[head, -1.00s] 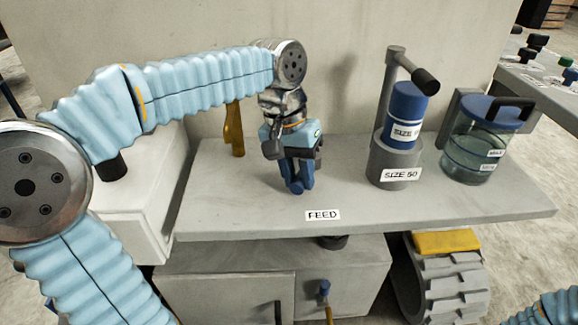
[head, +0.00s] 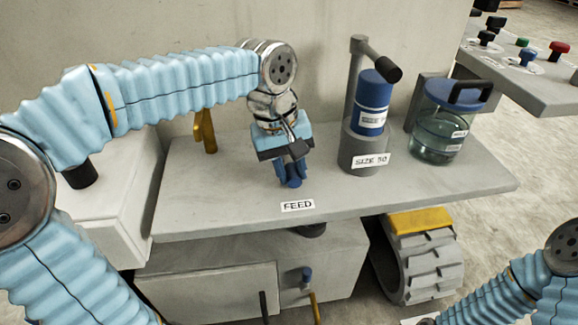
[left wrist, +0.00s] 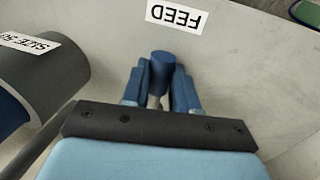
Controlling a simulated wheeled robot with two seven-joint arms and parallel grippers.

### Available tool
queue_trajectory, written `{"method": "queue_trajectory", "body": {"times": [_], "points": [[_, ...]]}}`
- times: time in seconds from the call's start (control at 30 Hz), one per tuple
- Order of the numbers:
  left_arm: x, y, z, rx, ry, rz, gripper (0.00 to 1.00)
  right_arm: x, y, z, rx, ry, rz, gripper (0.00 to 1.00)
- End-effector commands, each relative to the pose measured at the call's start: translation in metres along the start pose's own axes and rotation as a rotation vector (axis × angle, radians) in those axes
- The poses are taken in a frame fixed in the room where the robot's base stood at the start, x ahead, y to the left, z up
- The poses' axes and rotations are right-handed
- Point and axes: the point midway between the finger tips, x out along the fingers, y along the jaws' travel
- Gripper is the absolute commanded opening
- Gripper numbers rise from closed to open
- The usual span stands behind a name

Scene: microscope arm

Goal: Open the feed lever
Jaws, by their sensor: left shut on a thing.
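The feed lever shows in the left wrist view as a blue knob (left wrist: 163,64) on a pale metal rod, beside the white FEED label (left wrist: 174,15). My left gripper (left wrist: 161,85) points down at the bench, with its two blue fingers closed on either side of the lever just below the knob top. In the head view my left gripper (head: 291,178) is behind the FEED label (head: 298,205), and its body and fingers hide most of the lever. My right arm enters at the lower right of the head view, but its gripper does not show.
Right of my left gripper stand a grey SIZE 50 holder (head: 362,155) with a blue cylinder (head: 373,95) and a lidded clear jar (head: 437,135). A mustard post (head: 205,132) stands at the left. The grey bench (head: 215,205) is bare at front left.

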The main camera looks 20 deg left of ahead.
Motion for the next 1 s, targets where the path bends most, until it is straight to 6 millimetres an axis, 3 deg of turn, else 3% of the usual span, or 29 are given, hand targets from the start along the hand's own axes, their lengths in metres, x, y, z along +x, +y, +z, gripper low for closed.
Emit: {"method": "queue_trajectory", "body": {"times": [0.27,0.3,0.43,0.77,0.87,1.0], "points": [[-0.001,0.001,-0.001,-0.003,0.004,0.005,0.00,0.000,0.000,0.000,0.000,0.000,0.000,0.54],[-0.001,0.001,-0.001,-0.003,0.004,0.005,0.34,0.000,0.000,0.000,0.000,0.000,0.000,0.54],[-0.001,0.001,-0.001,-0.002,0.003,0.004,0.54,0.000,0.000,0.000,0.000,0.000,0.000,0.54],[-0.004,0.001,-0.001,-0.001,0.002,0.003,0.54,-0.001,0.000,0.000,0.000,0.000,0.000,0.54],[-0.016,0.001,-0.001,-0.001,0.003,0.004,0.54,-0.002,-0.001,0.000,0.000,0.000,0.000,0.54],[-0.048,0.001,-0.001,-0.002,0.004,0.006,0.54,-0.007,-0.003,0.000,-0.001,-0.001,0.000,0.54]]}}
